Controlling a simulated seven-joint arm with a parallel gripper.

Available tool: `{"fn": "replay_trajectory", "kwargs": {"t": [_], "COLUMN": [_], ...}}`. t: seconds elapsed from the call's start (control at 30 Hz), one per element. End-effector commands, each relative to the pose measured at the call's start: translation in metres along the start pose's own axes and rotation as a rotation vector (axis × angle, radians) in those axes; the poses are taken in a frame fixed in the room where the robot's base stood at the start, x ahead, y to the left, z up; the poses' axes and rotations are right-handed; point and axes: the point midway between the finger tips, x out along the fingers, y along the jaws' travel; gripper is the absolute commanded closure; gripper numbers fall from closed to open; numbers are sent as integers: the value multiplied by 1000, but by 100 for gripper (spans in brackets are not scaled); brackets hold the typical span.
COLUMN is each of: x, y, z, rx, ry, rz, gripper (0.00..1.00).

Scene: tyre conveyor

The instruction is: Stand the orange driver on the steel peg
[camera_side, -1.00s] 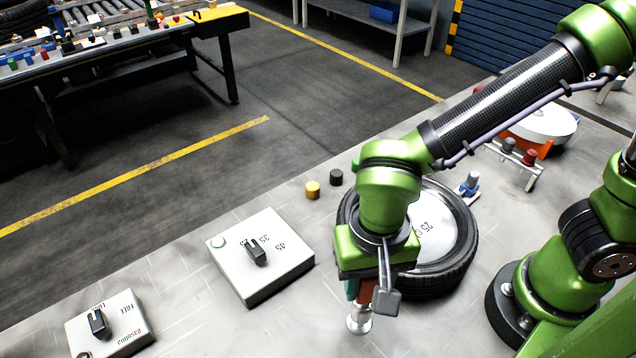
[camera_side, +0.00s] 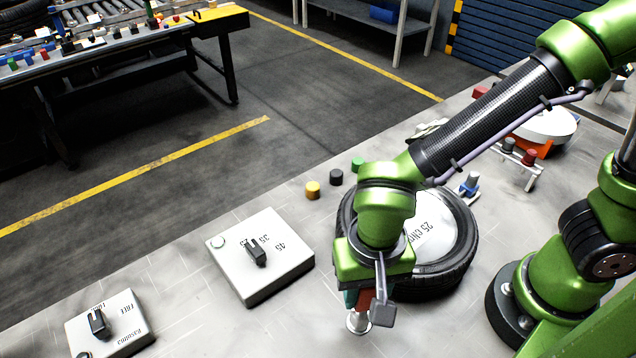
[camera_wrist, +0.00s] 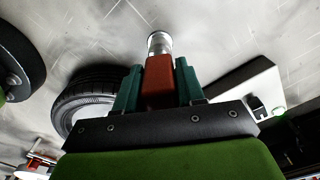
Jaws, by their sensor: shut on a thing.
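My gripper (camera_wrist: 158,82) is shut on the orange driver (camera_wrist: 158,90), which looks dark red-orange between the two teal fingers in the wrist view. In the side view my gripper (camera_side: 367,299) is low over the near part of the table, and only a little of the driver shows. The steel peg (camera_side: 358,323) stands on the table just under the driver, with its round foot showing. In the wrist view the peg (camera_wrist: 158,42) lies just beyond the driver's end. The fingers hide the join, so I cannot tell whether the driver touches or sits on the peg.
A tyre (camera_side: 452,275) with a white disc lies close to the right of my gripper. A white box with a black knob (camera_side: 258,258) stands to the left. Yellow, black and green caps (camera_side: 336,177) stand behind. The table between box and peg is clear.

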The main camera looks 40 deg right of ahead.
Motion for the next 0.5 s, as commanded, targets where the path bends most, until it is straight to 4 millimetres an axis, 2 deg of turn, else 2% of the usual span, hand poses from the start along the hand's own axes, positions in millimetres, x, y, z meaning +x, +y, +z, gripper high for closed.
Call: {"fn": "replay_trajectory", "kwargs": {"t": [0.03,0.2,0.5], "x": [0,0,-1], "y": [0,0,0], "z": [0,0,0], "rx": [0,0,0], "ry": [0,0,0], "rz": [-1,-1,-1], "gripper": [59,32,32]}}
